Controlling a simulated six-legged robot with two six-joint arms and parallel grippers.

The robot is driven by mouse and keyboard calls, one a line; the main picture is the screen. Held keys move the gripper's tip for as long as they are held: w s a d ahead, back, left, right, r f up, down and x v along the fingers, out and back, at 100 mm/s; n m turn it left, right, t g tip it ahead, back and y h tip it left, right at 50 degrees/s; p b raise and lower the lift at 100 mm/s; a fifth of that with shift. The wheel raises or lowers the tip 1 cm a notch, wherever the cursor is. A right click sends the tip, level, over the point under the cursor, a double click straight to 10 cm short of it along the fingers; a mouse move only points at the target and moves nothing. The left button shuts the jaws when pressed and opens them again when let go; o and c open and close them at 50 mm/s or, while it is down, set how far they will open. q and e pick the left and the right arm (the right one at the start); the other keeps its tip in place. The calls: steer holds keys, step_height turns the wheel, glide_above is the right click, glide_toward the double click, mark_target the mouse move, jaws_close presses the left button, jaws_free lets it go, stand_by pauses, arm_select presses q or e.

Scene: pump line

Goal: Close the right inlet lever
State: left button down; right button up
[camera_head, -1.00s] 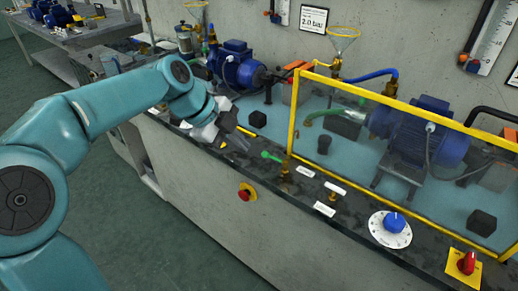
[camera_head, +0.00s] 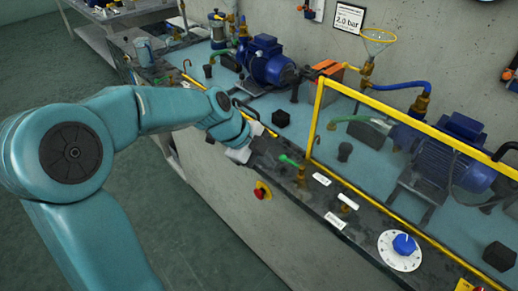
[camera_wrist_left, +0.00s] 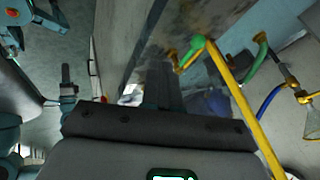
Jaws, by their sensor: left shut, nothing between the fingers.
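A small green lever (camera_head: 289,161) on a brass valve (camera_head: 301,175) stands on the dark front ledge, just left of the yellow frame's near corner. It points left and slightly back. A green handle (camera_wrist_left: 197,42) beside brass fittings (camera_wrist_left: 172,52) also shows in the left wrist view. My left gripper (camera_head: 258,155) is left of the lever, low by the ledge, and apart from it. It is shut and empty; its dark fingers (camera_wrist_left: 157,82) point toward the ledge in the left wrist view. The fingertips are hard to make out in the head view. My right gripper is not in view.
The yellow frame (camera_head: 313,120) encloses the right pump (camera_head: 445,160). A red stop button (camera_head: 261,192) sits on the bench's front face. White labels (camera_head: 321,179) and a blue dial (camera_head: 403,244) lie right along the ledge. A dark block (camera_head: 281,118) stands behind the lever.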

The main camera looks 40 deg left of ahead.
mark_target(288, 161)
arm_select(q)
steer(key=w, duration=0.1)
steer(key=w+f, duration=0.1)
steer(key=w+f+p, duration=0.1)
steer(key=w, duration=0.1)
steer(key=shift+w+d+f, duration=0.1)
steer(key=shift+d+f, duration=0.15)
steer(key=shift+d, duration=0.1)
steer(key=shift+w, duration=0.35)
steer(key=shift+f, duration=0.1)
steer(key=w+b, duration=0.1)
steer(key=b, duration=0.2)
steer(key=shift+f, duration=0.35)
steer(key=shift+w+a+b, duration=0.1)
steer(key=shift+w+b, duration=0.1)
steer(key=shift+b, duration=0.15)
steer(key=shift+r, duration=0.35)
